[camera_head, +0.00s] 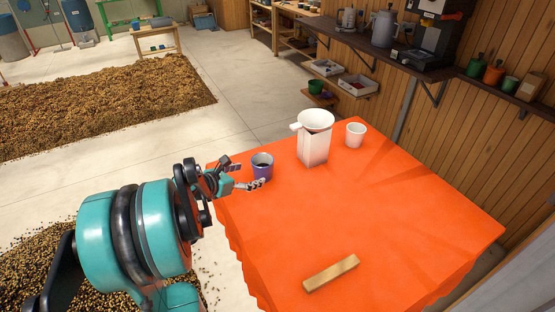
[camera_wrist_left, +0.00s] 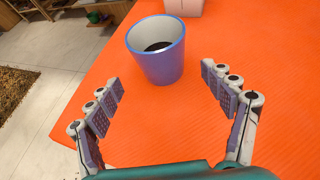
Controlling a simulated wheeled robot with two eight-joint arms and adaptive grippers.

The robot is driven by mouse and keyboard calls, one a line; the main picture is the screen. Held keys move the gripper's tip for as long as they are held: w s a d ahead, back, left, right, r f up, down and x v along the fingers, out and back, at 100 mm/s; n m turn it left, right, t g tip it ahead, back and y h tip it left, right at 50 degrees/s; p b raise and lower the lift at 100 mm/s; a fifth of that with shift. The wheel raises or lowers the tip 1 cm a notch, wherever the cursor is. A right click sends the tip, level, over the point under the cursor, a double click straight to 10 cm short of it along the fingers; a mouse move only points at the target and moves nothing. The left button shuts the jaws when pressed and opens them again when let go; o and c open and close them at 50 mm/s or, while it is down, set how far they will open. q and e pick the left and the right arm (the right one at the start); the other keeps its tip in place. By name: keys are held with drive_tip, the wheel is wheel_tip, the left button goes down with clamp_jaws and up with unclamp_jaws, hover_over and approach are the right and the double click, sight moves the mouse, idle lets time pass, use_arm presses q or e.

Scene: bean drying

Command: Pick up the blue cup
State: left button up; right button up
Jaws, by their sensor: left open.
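The blue cup (camera_head: 262,168) stands upright near the left corner of the orange-covered table (camera_head: 385,215). In the left wrist view the blue cup (camera_wrist_left: 158,62) shows a pale inside with something dark at the bottom. My left gripper (camera_head: 246,175) comes in from the left beside the cup. Its two fingers (camera_wrist_left: 164,92) are spread apart, with the cup ahead of them and centred between them. The fingers do not appear to touch the cup. My right gripper is not in view.
A white square container with a funnel top (camera_head: 313,148) stands right of the cup, with a white cup (camera_head: 356,134) beyond it. A wooden block (camera_head: 331,273) lies near the front edge. The table's middle is clear. A wall shelf (camera_head: 385,52) holds kettles.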

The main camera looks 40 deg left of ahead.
sight(263, 170)
use_arm(q)
drive_tip(key=shift+w+f, duration=0.1)
drive_tip(key=shift+w, duration=0.3)
drive_tip(key=shift+b+x, duration=0.4)
drive_tip(key=shift+x, duration=0.7)
drive_tip(key=b+x, duration=0.1)
drive_tip(key=x, duration=0.3)
drive_tip(key=shift+w+d+f, duration=0.15)
drive_tip(key=shift+w, duration=0.2)
drive_tip(key=shift+s, duration=0.1)
drive_tip(key=shift+c, duration=0.6)
drive_tip(key=c, duration=1.2)
